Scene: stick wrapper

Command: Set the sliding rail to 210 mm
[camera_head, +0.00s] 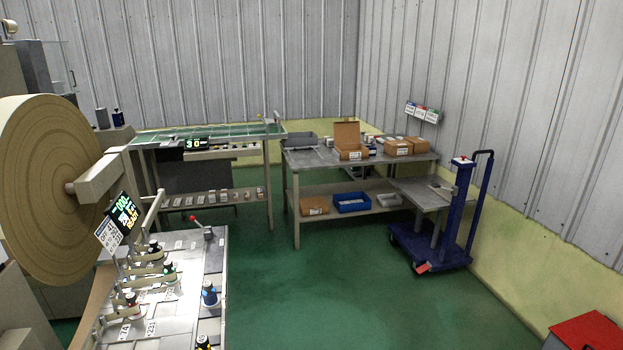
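The wrapper machine's bed (187,283) is at the lower left, cut off by the bottom edge. Metal guide bars with black knobs (170,268) lie across it, near small plates with numbers and letters. One plate (151,327) seems to read 231. I cannot tell which bar is the sliding rail, and no millimetre scale is readable. Neither of my grippers is in view.
A large brown roll (45,190) and a small display (125,215) stand left of the bed. Behind are a green-topped conveyor table (215,133) and a workbench with boxes (397,147). A blue cart (440,245) stands right. Green floor (330,300) is clear between.

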